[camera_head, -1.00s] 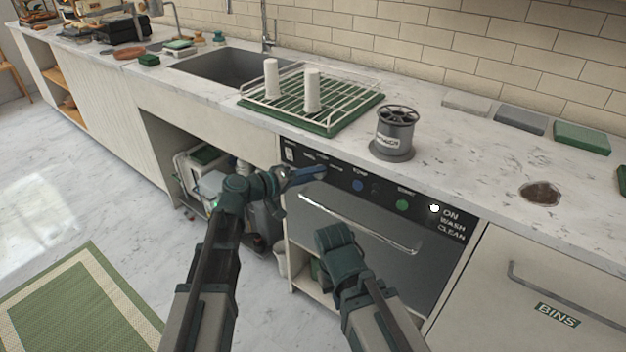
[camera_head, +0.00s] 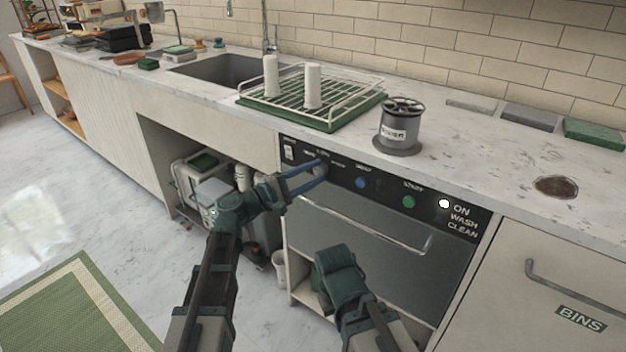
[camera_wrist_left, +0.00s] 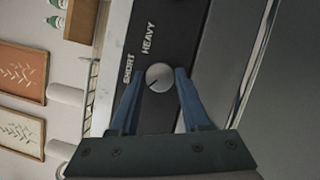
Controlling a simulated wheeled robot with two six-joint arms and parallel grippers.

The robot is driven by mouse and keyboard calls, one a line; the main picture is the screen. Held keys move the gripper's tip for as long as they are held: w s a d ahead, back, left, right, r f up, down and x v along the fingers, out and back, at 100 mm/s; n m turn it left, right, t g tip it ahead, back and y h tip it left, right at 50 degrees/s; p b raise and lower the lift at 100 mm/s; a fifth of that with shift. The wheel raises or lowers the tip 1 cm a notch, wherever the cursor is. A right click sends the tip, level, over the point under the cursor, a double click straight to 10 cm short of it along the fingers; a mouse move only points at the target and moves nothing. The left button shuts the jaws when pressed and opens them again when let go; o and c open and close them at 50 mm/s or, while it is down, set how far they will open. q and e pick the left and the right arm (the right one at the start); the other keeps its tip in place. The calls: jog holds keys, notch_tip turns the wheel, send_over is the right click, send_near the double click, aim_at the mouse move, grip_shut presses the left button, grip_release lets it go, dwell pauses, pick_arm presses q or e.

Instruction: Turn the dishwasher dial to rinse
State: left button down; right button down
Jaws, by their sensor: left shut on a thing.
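The round grey dial (camera_wrist_left: 158,77) sits on the dark control panel (camera_head: 429,205) of the dishwasher (camera_head: 365,250). A thin dark line marks its face, seeming to run toward the lower left in the left wrist view. The words SHORT and HEAVY show beside it; I cannot read a rinse label. My left gripper (camera_head: 318,170) is shut on the dial, its blue fingers on either side of it, also in the left wrist view (camera_wrist_left: 158,88). My right gripper (camera_head: 338,268) hangs in front of the dishwasher door; its fingers are not clearly visible.
The door handle (camera_head: 370,228) runs below the panel. A blue button (camera_head: 361,183) and a green button (camera_head: 408,202) lie right of the dial. On the counter above stand a dish rack (camera_head: 345,112) and a grey canister (camera_head: 400,125).

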pick_arm(q)
jog(key=shift+s+f+n+b, duration=0.15)
jog(key=shift+n+b, duration=0.2)
jog(key=shift+n, duration=0.25)
jog(key=shift+n+t, duration=0.3)
jog(key=shift+c, duration=1.9)
grip_release()
jog(key=b+v, duration=0.2)
jog(key=v, duration=1.1)
jog(key=shift+a+f+b, duration=0.2)
jog(key=shift+a+b, duration=0.1)
jog(key=shift+a, duration=0.05)
